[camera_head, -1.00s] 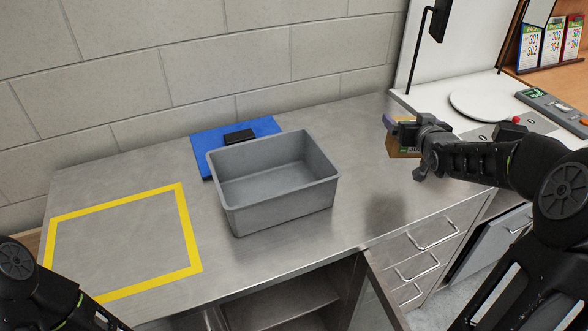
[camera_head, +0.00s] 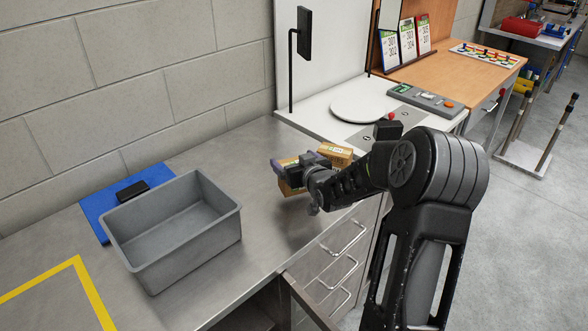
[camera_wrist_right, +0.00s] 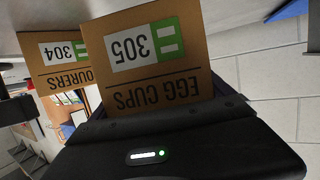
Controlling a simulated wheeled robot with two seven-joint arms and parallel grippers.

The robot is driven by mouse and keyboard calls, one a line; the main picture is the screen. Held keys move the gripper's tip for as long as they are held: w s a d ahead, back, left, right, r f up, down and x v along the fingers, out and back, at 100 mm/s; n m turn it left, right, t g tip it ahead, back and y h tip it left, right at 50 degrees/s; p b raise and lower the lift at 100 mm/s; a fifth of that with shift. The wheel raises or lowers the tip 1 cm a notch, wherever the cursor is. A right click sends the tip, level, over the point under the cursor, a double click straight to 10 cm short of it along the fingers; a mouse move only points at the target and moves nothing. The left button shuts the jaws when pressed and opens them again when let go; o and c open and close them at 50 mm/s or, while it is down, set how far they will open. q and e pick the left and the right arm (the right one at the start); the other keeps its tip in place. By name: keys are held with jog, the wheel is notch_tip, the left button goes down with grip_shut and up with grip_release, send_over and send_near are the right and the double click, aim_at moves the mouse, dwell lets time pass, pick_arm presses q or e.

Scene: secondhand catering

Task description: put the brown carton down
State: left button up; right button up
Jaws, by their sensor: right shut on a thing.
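The brown carton (camera_head: 289,185) is in my right gripper (camera_head: 297,168), at the right end of the steel counter in the head view. In the right wrist view, the carton (camera_wrist_right: 160,50) fills the space just beyond the gripper and reads "305 EGG CUPS" upside down. My right gripper is shut on it. The gripper and wrist hide part of the carton in the head view. I cannot tell whether its underside touches anything. My left gripper is out of view.
A second brown carton (camera_head: 334,154), marked 304 in the wrist view (camera_wrist_right: 55,60), stands just beyond the gripper. A grey bin (camera_head: 190,245) and blue mat (camera_head: 96,211) are at left. Bare steel (camera_head: 240,157) lies between. A round white plate (camera_head: 362,101) is behind.

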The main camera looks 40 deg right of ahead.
notch_tip(320, 180, down, 3)
jog(key=shift+p, duration=0.3)
jog(key=shift+f, duration=0.15)
jog(key=o, duration=1.5)
jog(key=b+v, duration=0.2)
jog(key=v, duration=1)
